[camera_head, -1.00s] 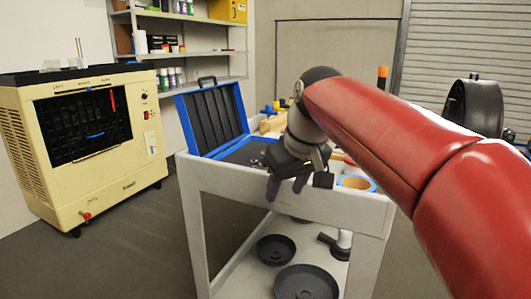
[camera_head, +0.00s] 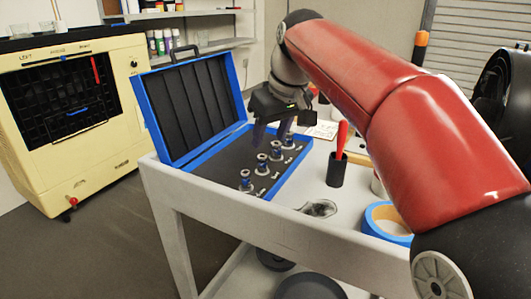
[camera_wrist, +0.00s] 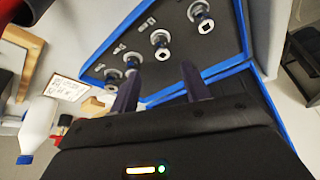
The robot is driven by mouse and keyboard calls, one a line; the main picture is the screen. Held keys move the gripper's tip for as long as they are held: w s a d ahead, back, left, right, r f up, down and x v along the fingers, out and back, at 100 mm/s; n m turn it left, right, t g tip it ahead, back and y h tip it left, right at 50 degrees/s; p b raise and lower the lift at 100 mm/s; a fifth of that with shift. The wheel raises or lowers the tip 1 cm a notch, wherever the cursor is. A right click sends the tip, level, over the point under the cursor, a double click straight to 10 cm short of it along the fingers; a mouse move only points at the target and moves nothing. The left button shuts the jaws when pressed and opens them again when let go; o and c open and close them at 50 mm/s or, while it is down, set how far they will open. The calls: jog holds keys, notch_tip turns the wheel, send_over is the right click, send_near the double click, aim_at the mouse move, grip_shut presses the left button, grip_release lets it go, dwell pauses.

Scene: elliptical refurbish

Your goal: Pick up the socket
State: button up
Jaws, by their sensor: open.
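Several metal sockets with blue bands stand upright in a row in the dark foam of an open blue case (camera_head: 212,151). The nearest socket (camera_head: 246,181) is at the front and the farthest (camera_head: 289,141) is close to my gripper in the picture. White labels lie beside them. My gripper (camera_head: 271,137) is open and empty, over the back part of the case. In the wrist view its two dark fingers (camera_wrist: 161,74) are apart, with a socket (camera_wrist: 160,42) beyond them and another (camera_wrist: 200,14) higher up. I cannot tell the height gap.
The case sits on a grey cart (camera_head: 270,222). A red-handled tool stands in a black holder (camera_head: 337,170) to the right, near a roll of blue tape (camera_head: 385,220). The open lid (camera_head: 190,100) rises behind left. A cream machine (camera_head: 70,120) stands at left.

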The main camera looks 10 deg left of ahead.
aim_at(262, 156)
jog(key=x, duration=0.7)
jog(key=shift+s+a+f+b, duration=0.2)
jog(key=shift+b, duration=0.1)
grip_shut()
